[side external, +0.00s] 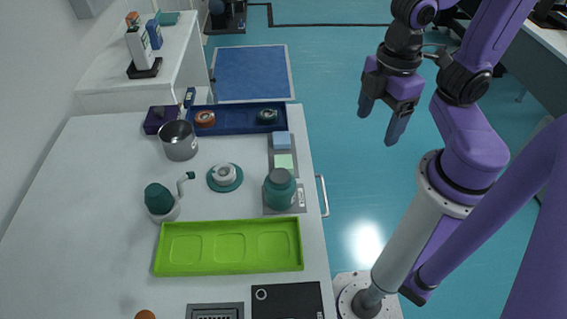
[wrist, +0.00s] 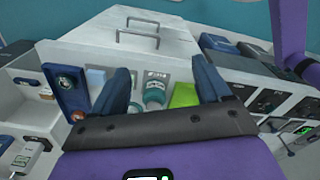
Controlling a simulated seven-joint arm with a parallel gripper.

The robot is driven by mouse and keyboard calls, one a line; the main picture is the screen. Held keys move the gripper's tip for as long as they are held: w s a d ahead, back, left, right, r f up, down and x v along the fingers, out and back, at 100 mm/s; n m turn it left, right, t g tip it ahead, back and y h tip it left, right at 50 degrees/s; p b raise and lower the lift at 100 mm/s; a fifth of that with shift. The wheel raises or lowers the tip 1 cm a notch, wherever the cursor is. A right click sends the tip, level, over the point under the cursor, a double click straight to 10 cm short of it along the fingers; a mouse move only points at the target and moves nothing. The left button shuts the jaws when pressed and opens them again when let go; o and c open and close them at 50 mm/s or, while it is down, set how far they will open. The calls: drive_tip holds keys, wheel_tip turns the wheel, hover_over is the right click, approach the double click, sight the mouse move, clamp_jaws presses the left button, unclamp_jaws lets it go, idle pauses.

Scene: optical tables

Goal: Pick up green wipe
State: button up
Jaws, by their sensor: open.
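The green wipe (side external: 284,161) is a small pale green square near the table's right edge in the side view. It lies flat on a grey holder, just in front of a similar blue wipe (side external: 282,140). The blue wipe also shows in the wrist view (wrist: 97,77). There, my left finger seems to cover most of the green wipe. My gripper (side external: 381,118) is open and empty. It is raised over the floor to the right of the table, well apart from the wipe. Both fingers frame the wrist view (wrist: 159,68).
A dark blue tray (side external: 236,122) lies behind the wipes, and a bright green tray (side external: 228,247) lies in front. A metal cup (side external: 179,141) and wash bottle (side external: 160,202) stand left. The table's left side is clear.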

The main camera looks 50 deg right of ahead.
drive_tip(key=w+a+n, duration=0.5)
drive_tip(key=w+n, duration=0.2)
drive_tip(key=w, duration=0.2)
drive_tip(key=n, duration=0.7)
hover_over(283, 160)
drive_tip(key=f, duration=1.2)
drive_tip(key=shift+s+a+f, duration=0.1)
drive_tip(key=shift+a+f, duration=0.15)
drive_tip(key=shift+a, duration=0.1)
drive_tip(key=f, duration=0.3)
drive_tip(key=shift+d+f, duration=0.25)
drive_tip(key=shift+d, duration=0.15)
drive_tip(key=shift+f, duration=0.85)
drive_tip(key=shift+c, duration=0.3)
drive_tip(key=c, duration=1.1)
drive_tip(key=shift+o, duration=0.2)
